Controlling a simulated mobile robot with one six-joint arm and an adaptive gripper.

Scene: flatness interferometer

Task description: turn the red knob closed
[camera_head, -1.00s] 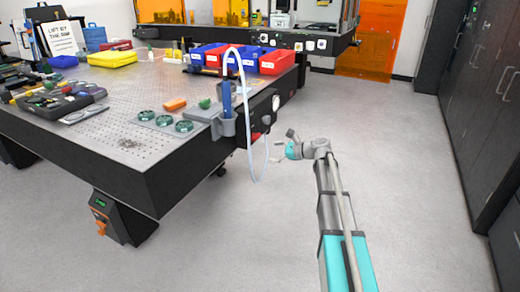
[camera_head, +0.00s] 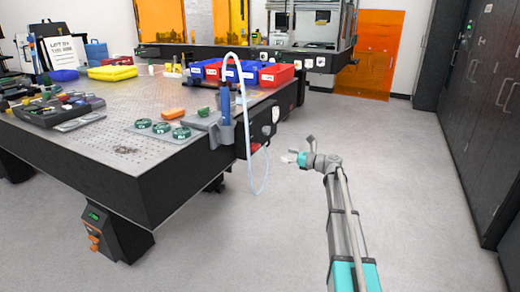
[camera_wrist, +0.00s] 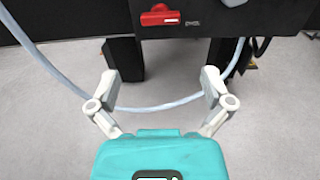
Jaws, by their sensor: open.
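The red knob (camera_wrist: 160,15) is on the dark side panel of the optical table, at the top of the wrist view, with a small white label to its right. In the head view only a small red patch of the knob (camera_head: 255,147) shows on the table's right side, behind the hose. My gripper (camera_wrist: 161,82) is open and empty in the wrist view, its two fingers spread apart below the knob and not touching it. In the head view my gripper (camera_head: 290,158) is to the right of the table side, pointing at it.
A pale hose (camera_head: 266,170) loops down from the table edge and crosses in front of my gripper in the wrist view (camera_wrist: 150,108). A blue tool stands in a grey holder (camera_head: 226,133) at the table corner. The floor (camera_head: 400,150) to the right is clear up to dark cabinets.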

